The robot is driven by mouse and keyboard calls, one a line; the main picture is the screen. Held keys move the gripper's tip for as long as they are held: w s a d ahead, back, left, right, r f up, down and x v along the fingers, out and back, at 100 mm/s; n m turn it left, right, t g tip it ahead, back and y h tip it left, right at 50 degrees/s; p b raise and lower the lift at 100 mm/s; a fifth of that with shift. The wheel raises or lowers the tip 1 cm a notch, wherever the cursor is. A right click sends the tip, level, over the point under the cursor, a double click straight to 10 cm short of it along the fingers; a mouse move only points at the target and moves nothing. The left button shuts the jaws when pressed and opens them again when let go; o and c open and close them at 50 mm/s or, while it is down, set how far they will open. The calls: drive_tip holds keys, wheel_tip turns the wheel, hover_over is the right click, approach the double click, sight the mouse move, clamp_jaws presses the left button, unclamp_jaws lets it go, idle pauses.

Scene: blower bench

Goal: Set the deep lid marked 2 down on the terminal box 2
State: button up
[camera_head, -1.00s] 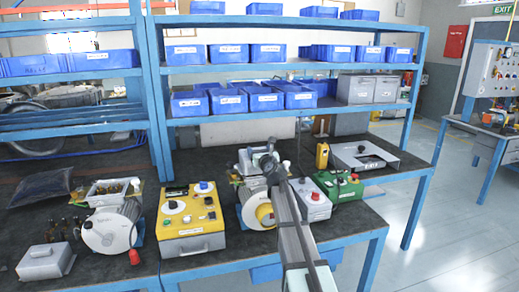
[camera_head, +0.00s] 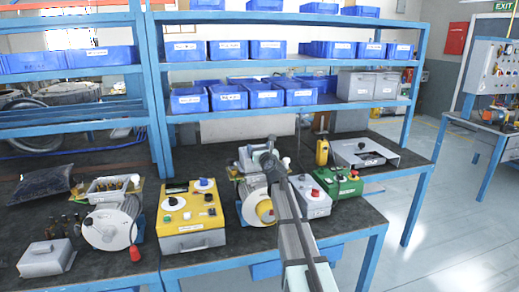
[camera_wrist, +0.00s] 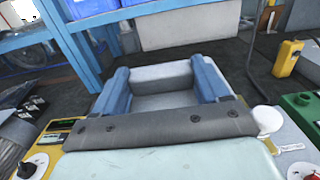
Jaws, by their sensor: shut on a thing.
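My gripper (camera_wrist: 165,85) is shut on a grey lid (camera_wrist: 162,75), with one blue finger on each side of it. In the head view the lid (camera_head: 246,157) shows just left of my gripper, over the middle motor (camera_head: 254,197). The terminal box on top of that motor is mostly hidden by the lid and my arm. I cannot tell whether the lid touches it. The number on the lid is not readable.
An open terminal box (camera_head: 112,189) tops the left motor (camera_head: 108,228). Another grey lid (camera_head: 46,258) lies at the front left. A yellow control box (camera_head: 190,218) and a green control box (camera_head: 340,186) flank the middle motor. Shelves with blue bins (camera_head: 228,97) stand behind.

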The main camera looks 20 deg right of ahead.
drive_tip(key=shift+f, duration=0.75)
idle(0.8)
drive_tip(key=o, duration=1.2)
drive_tip(key=s, duration=1.4)
drive_tip(key=shift+w, duration=0.1)
